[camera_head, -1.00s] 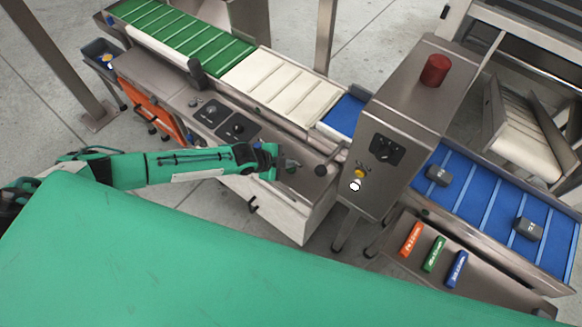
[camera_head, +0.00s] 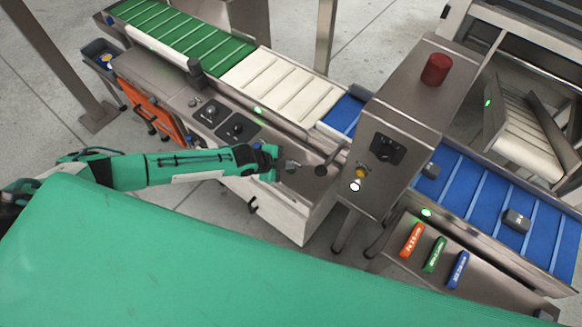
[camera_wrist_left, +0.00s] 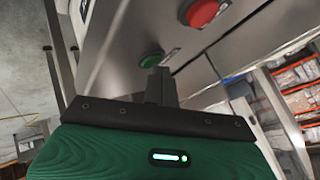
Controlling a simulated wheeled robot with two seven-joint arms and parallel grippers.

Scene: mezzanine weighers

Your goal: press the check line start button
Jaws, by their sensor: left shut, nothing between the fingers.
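In the left wrist view a round green button (camera_wrist_left: 151,61) sits on a grey metal panel, with a red button (camera_wrist_left: 204,13) further up and right. The shut fingers of my left gripper (camera_wrist_left: 160,72) point at the green button and overlap its lower edge. I cannot tell whether they touch it. The green button cannot be made out there. My right gripper is not in view.
A weigher housing (camera_head: 412,95) with a red beacon (camera_head: 436,69) stands right of the gripper. Orange, green and blue labelled blocks (camera_head: 434,254) lie on a lower shelf. Green (camera_head: 180,33) and white (camera_head: 282,84) belts run behind.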

